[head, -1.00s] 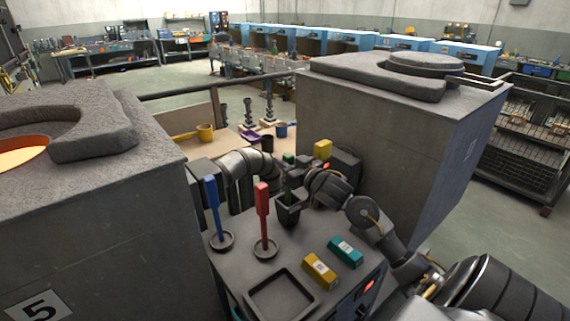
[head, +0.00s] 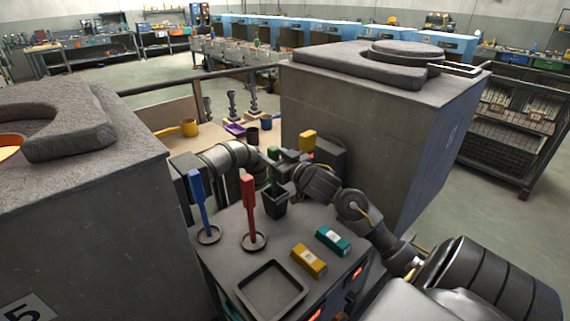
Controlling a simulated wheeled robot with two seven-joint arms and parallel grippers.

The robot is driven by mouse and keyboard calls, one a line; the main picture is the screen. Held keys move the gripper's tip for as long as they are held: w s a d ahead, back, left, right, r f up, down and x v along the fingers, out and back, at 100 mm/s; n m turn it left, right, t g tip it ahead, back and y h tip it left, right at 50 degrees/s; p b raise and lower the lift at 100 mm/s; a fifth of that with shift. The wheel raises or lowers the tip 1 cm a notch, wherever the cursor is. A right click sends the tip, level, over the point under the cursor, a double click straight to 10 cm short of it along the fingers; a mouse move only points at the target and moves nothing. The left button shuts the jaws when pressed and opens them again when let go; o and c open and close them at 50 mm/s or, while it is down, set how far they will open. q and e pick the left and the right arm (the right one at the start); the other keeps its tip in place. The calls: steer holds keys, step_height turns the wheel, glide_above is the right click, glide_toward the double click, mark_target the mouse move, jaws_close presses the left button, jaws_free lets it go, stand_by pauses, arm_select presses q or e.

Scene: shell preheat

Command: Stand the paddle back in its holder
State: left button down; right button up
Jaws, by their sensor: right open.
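A green paddle (head: 274,176) stands upright in a dark square holder (head: 275,205) at the back of the grey cabinet top. My right gripper (head: 284,174) is open just right of the green paddle's upper part, with its jaws close to it. I cannot tell whether they touch it. A blue paddle (head: 198,200) stands upright in a round dish base (head: 208,236) at the left. A red paddle (head: 248,205) stands in another round base (head: 254,243) between the blue paddle and the square holder. My left gripper is not in view.
An empty dark tray (head: 262,309) lies at the front of the cabinet top. A yellow block (head: 309,261) and a teal block (head: 333,240) lie to its right. Large grey furnaces flank the cabinet on the left (head: 95,225) and right (head: 365,125). A silver pipe (head: 228,157) runs behind the paddles.

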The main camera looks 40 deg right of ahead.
steer(key=s, duration=1)
steer(key=shift+s+a+b, duration=0.15)
steer(key=shift+s+b, duration=0.2)
steer(key=shift+s, duration=0.05)
